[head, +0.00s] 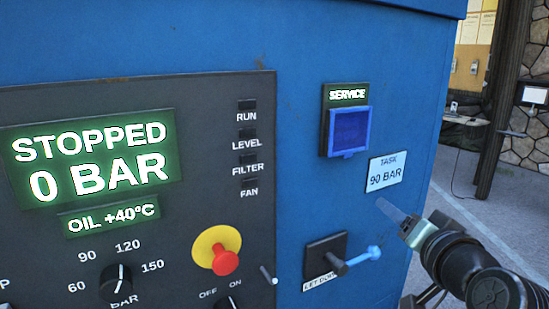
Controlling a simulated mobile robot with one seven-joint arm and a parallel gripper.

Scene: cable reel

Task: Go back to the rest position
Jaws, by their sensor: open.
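My gripper (391,210) is at the right, in front of the right part of a blue cabinet (300,100). It is open, and nothing shows in it. Its tip points up and left, just below the white label reading TASK 90 BAR (387,172). A lever (352,260) with a light blue end, on a dark plate, is below and left of the gripper. I see a gap between the gripper and the lever in the picture. I cannot tell how far the gripper is from the cabinet face.
A dark panel (200,130) holds a display (90,155) reading STOPPED 0 BAR, a red button (225,260) and a BAR knob (115,283). A blue square cover (349,130) sits under a SERVICE sign. Open floor and a post (503,120) are at the right.

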